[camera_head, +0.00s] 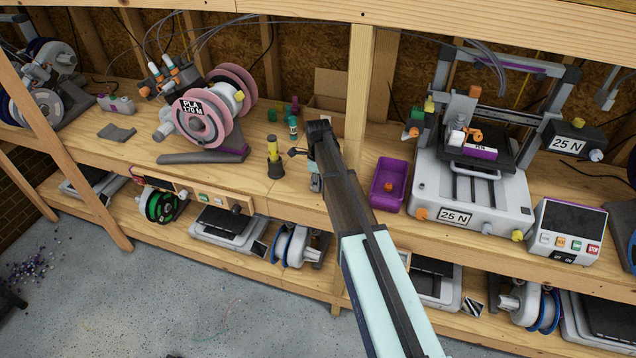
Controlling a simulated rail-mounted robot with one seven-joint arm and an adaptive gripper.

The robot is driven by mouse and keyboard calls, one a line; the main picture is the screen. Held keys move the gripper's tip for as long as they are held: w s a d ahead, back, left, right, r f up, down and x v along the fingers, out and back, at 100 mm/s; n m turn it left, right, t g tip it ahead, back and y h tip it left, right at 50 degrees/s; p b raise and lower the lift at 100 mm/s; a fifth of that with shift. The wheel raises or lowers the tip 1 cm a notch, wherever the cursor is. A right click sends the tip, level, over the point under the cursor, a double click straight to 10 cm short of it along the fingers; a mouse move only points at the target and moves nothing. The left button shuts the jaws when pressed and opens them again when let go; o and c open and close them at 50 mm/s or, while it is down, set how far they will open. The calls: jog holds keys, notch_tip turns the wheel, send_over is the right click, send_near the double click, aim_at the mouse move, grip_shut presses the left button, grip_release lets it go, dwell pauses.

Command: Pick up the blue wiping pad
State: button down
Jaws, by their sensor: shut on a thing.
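My gripper (316,182) is at the near edge of the bench top, mostly hidden behind my own arm and wrist. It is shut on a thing. Only a small pale part shows beside the arm, and I cannot make out the fingertips or the held thing's outline. I do not see the blue wiping pad lying anywhere in the open on the bench (262,205).
Left of my gripper stand a black-and-yellow tool in a holder (274,160) and a pink spool (205,122). Right are a wooden post (359,90), a purple bin (375,200) and a printer (490,190). A grey flat piece (117,133) lies far left.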

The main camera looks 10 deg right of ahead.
jog(key=shift+r, duration=0.1)
notch_tip(320, 180, up, 20)
jog(key=b, duration=0.5)
dwell(0.4)
jog(key=c, duration=1.8)
grip_release()
jog(key=shift+c, duration=0.3)
